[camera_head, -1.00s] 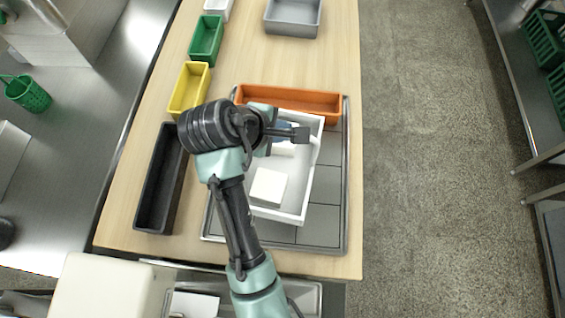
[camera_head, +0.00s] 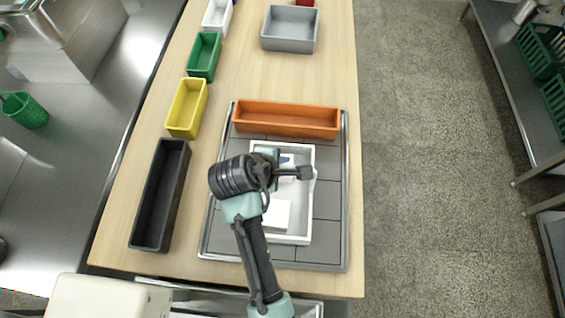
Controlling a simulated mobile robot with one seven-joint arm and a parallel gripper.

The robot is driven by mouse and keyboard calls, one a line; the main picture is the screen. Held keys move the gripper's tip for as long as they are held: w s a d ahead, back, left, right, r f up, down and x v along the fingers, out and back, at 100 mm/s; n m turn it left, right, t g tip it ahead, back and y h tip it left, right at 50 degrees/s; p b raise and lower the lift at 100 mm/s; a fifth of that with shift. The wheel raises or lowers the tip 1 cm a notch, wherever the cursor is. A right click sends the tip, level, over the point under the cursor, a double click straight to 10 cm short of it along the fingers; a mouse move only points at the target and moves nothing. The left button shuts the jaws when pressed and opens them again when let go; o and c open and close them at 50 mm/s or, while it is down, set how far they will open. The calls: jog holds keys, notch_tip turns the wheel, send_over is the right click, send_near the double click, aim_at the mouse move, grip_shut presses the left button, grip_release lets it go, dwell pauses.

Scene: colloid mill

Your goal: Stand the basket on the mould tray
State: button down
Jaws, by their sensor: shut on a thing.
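The basket, a white open box (camera_head: 302,222), is over the middle of the mould tray, its sides nearly in line with the tray's. I cannot tell whether its bottom touches the tray. It holds a white block (camera_head: 278,214) and a small blue and white item (camera_head: 287,160), partly hidden. The mould tray (camera_head: 327,205) is a grey tiled plate with a raised metal rim. My gripper (camera_head: 272,165) is at the far left part of the basket and is shut on it; the wrist hides its fingertips and the grip itself.
An orange bin (camera_head: 287,118) stands at the tray's far end, close beyond the basket. A long black bin (camera_head: 160,195) is left of the tray. Yellow (camera_head: 187,107), green (camera_head: 204,55) and grey (camera_head: 290,28) bins stand farther back. Bare tray shows right of the basket.

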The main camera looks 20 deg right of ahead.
jog(key=shift+w+f, duration=0.1)
jog(key=shift+f, duration=0.05)
jog(key=c, duration=1.3)
grip_release()
jog(key=shift+f, duration=0.2)
jog(key=o, duration=0.4)
